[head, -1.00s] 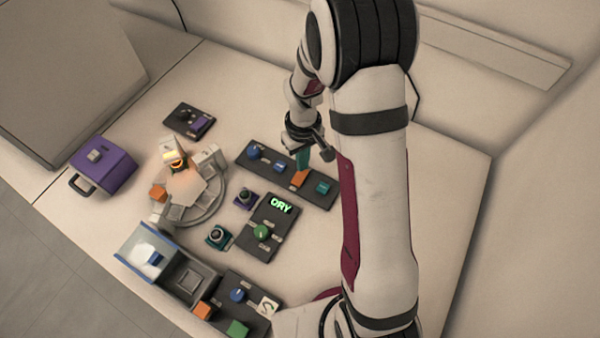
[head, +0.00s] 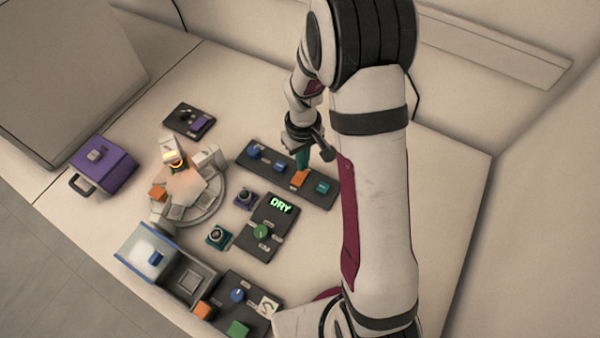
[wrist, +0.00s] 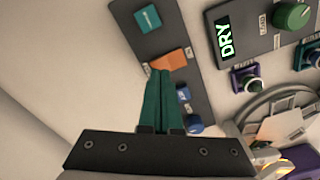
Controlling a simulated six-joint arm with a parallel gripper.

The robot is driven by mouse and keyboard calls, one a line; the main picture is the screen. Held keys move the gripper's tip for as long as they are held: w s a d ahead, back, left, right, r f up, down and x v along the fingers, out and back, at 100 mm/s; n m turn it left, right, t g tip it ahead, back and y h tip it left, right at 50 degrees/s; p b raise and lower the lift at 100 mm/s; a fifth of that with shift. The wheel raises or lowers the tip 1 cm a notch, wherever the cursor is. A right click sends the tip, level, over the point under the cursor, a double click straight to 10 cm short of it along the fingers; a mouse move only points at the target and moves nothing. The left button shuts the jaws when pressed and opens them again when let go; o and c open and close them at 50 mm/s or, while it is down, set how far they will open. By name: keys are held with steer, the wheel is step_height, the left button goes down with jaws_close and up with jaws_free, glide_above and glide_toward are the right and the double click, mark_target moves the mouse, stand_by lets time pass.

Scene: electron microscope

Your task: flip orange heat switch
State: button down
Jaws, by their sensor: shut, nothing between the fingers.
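The orange heat switch (head: 299,178) is a small orange block on a long dark panel (head: 250,164), between blue knobs and a teal switch. In the wrist view the orange switch (wrist: 169,60) lies just beyond my fingertips. My gripper (head: 302,168) has teal fingers, shut and empty, pointing down at the switch. In the wrist view my gripper's tips (wrist: 159,73) overlap the switch's near edge; I cannot tell whether they touch it.
The teal switch (head: 323,187) and blue knobs (head: 253,152) share the panel. A dark panel with a green DRY display (head: 281,204) stands in front. A round white stage (head: 218,207) with a glowing part is to the left, and a purple box (head: 104,166) farther left.

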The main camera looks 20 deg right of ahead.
steer(key=shift+f, duration=0.9)
stand_by(0.5)
steer(key=shift+r, duration=3.5)
